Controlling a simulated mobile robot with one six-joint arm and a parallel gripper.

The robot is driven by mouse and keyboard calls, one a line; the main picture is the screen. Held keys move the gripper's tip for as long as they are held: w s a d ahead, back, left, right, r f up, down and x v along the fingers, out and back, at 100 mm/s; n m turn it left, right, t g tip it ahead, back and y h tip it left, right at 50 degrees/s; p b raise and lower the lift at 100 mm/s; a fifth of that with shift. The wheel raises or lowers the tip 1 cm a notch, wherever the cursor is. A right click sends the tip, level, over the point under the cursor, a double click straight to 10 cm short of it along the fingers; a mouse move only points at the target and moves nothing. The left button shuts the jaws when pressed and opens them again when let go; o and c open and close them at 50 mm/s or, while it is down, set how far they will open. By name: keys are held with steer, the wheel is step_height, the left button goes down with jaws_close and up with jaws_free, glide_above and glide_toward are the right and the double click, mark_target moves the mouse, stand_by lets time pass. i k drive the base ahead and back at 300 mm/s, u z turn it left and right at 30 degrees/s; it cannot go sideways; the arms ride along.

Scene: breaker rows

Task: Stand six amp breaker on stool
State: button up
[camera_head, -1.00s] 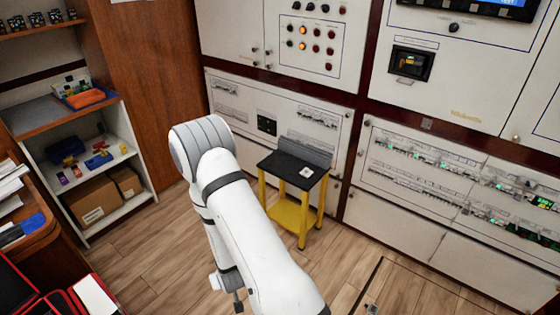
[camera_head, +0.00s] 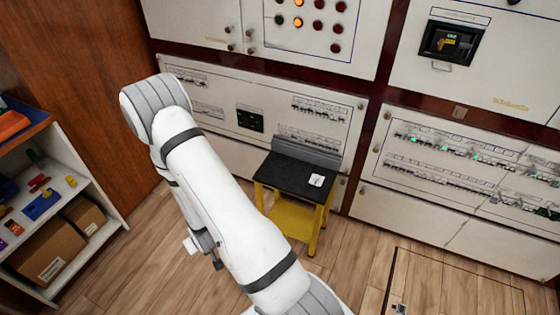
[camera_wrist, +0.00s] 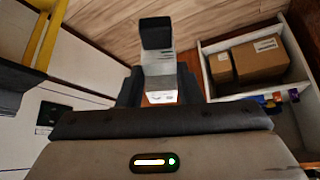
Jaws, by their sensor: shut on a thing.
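The stool (camera_head: 283,171) has a black top, a grey raised back edge and yellow legs with a yellow lower shelf. A small white card-like piece (camera_head: 317,180) lies on its top, toward the right. In the wrist view my gripper (camera_wrist: 160,84) is shut on a grey block-like thing with a black end and a pale label, likely the breaker (camera_wrist: 157,62). Its rating cannot be read. Yellow stool legs (camera_wrist: 42,40) show at the upper left there.
A white shelf unit (camera_head: 101,235) with cardboard boxes (camera_head: 42,252) and small coloured items stands at the left. Panels with breaker rows (camera_head: 440,165) line the wall behind and right of the stool. Wooden floor (camera_head: 345,275) is clear in front of the stool.

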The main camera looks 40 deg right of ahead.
mark_target(273, 170)
steer(key=u, duration=0.15)
steer(key=i, duration=0.9)
steer(key=z, duration=1.7)
